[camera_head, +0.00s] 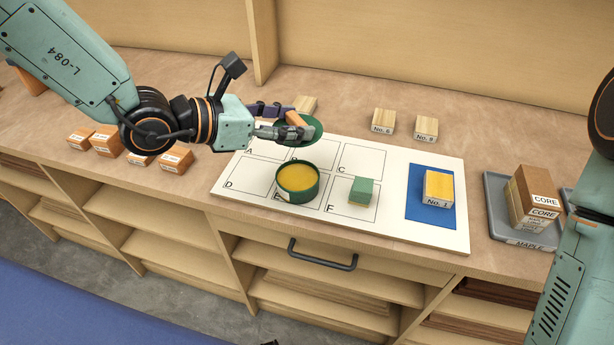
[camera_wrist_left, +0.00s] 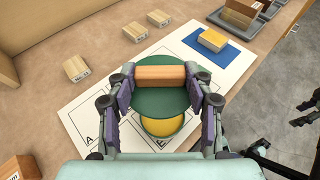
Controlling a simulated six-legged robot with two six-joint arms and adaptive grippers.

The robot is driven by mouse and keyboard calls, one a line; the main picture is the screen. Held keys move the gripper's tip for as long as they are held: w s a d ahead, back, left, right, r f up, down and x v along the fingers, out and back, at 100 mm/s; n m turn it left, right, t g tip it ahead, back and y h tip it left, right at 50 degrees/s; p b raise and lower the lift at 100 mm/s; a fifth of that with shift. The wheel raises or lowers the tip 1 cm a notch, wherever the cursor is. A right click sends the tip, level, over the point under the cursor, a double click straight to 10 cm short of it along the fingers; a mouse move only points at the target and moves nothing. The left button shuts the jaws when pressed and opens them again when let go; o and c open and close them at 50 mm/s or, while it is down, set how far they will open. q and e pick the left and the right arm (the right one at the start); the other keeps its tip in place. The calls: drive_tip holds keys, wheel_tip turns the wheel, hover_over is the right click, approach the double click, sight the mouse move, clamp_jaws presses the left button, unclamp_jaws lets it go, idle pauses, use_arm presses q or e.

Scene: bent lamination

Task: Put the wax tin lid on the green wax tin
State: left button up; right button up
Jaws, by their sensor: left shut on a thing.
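The green wax tin (camera_head: 297,184) stands open on square E of the white board, with yellow wax showing inside. In the left wrist view the tin (camera_wrist_left: 163,127) is partly hidden under the lid. The wax tin lid (camera_head: 312,134) is a green disc with an orange-brown block handle; it also shows in the left wrist view (camera_wrist_left: 160,101). My left gripper (camera_head: 293,126) is shut on the lid's handle (camera_wrist_left: 160,76) and holds the lid above the board, behind the tin in the head view. My right gripper is not clearly in view; part of my right arm shows at the right edge.
The white board (camera_head: 400,228) has lettered squares. A green block (camera_head: 362,191) stands on F, and block No. 1 (camera_head: 438,188) lies on a blue patch. A grey tray (camera_head: 497,212) holds stacked blocks at right. Several labelled blocks stand behind and left of the board.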

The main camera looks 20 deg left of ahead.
use_arm(q)
drive_tip(key=shift+s+d, duration=0.1)
drive_tip(key=shift+d, duration=0.1)
drive_tip(key=shift+f, duration=0.2)
hover_over(291, 181)
drive_tip(key=shift+h, duration=0.3)
drive_tip(key=f, duration=0.5)
drive_tip(key=shift+a+f+b, duration=0.15)
drive_tip(key=shift+a+b, duration=0.05)
drive_tip(key=shift+b, duration=0.2)
drive_tip(key=shift+d+f, duration=0.15)
drive_tip(key=shift+f, duration=0.1)
wheel_tip(291, 181, down, 3)
drive_tip(key=shift+s+d+f+b, duration=0.1)
drive_tip(key=shift+b, duration=0.2)
drive_tip(key=shift+a+f, duration=0.2)
drive_tip(key=shift+f, duration=0.15)
drive_tip(key=shift+d, duration=0.15)
use_arm(e)
drive_tip(key=shift+f, duration=0.65)
use_arm(q)
drive_tip(key=shift+f, duration=0.1)
